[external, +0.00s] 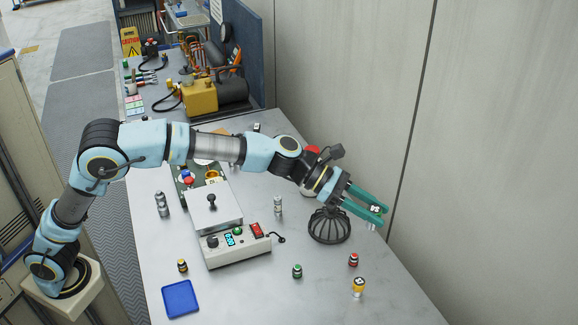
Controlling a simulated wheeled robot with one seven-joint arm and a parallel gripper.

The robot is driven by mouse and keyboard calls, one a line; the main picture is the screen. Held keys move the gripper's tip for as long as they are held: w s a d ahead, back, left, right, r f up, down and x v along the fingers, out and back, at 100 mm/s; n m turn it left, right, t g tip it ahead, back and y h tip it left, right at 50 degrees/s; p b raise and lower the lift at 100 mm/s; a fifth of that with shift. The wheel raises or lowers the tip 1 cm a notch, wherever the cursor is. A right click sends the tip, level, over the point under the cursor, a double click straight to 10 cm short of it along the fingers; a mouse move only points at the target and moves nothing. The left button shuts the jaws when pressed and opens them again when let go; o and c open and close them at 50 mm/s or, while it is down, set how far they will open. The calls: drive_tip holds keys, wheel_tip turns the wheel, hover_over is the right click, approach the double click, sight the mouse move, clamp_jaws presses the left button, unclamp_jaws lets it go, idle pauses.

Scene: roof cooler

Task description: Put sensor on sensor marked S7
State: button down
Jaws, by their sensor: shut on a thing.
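My gripper (384,216), with teal fingers, is at the right side of the table, above its surface. It is shut on a small sensor (375,209) with a white top and a dark mark; the fingers hide most of it. A yellow sensor with a white marked top (358,288) stands upright at the front right, nearer the camera than my gripper. Its mark is too small to read, and I cannot tell which sensor bears S7. Silver cylinders stand left (162,204) and right (278,206) of the control box.
A dark wire cage (329,227) stands just below-left of my gripper. Small red (353,260), green (297,271) and yellow-black (183,266) capped pieces stand nearby. A control box (235,248) and blue tray (180,299) are left. The wall is close at right.

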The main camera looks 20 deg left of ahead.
drive_tip(key=p, duration=0.1)
hover_over(359, 281)
wheel_tip(359, 281, down, 21)
drive_tip(key=shift+r, duration=0.1)
idle(0.3)
drive_tip(key=shift+f, duration=0.2)
drive_tip(key=shift+c, duration=2.4)
unclamp_jaws()
drive_tip(key=shift+r, duration=0.2)
drive_tip(key=shift+a, duration=0.25)
drive_tip(key=b+v, duration=0.3)
drive_tip(key=v, duration=0.8)
drive_tip(key=shift+a+r, duration=0.15)
drive_tip(key=shift+r, duration=0.05)
